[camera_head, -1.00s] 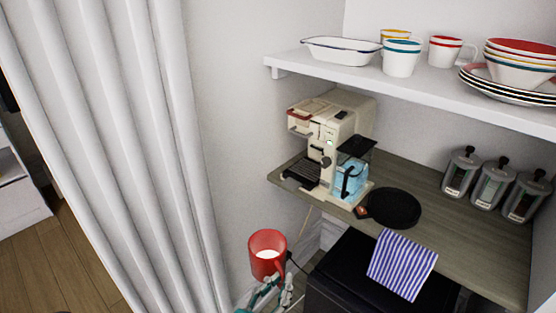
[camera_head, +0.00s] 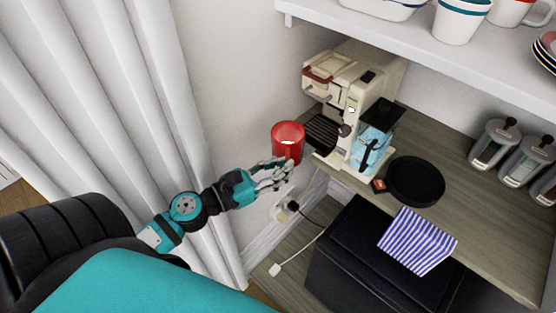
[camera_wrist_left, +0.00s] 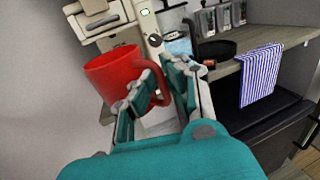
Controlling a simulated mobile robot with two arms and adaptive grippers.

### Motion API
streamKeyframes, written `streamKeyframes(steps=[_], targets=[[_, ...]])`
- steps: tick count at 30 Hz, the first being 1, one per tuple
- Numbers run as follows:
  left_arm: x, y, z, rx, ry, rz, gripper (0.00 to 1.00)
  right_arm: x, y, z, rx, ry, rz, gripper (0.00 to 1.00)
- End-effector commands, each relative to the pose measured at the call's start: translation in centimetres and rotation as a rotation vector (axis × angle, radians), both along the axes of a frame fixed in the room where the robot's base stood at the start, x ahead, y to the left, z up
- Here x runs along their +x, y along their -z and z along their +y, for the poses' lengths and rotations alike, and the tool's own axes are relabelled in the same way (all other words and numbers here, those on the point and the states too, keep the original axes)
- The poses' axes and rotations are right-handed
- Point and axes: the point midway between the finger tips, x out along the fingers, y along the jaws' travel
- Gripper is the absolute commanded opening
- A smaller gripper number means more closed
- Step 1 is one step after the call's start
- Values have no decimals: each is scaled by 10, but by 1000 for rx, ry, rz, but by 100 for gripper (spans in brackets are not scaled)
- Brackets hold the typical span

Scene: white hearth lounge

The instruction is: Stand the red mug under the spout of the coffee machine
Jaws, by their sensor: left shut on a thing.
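The red mug (camera_head: 287,141) is upright in the head view, just left of the coffee machine's drip tray and near the counter's left end. The spout is hard to make out under the machine's head. My right gripper is not in view.
A black round plate (camera_head: 415,181) lies right of the machine on the wooden counter (camera_head: 455,220). A striped cloth (camera_head: 418,240) hangs over the front edge. A shelf (camera_head: 410,45) with dishes is above. A white curtain (camera_head: 120,120) is at left.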

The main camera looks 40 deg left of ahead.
Motion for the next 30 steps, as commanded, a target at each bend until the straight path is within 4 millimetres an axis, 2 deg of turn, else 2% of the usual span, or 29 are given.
streamKeyframes(steps=[7,17,30], targets=[[-1,-5,7,-1,27,-3,0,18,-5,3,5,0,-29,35],[-2,-4,7,0,14,1,0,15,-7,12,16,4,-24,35],[27,3,3,2,14,-2,0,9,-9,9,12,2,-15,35]])
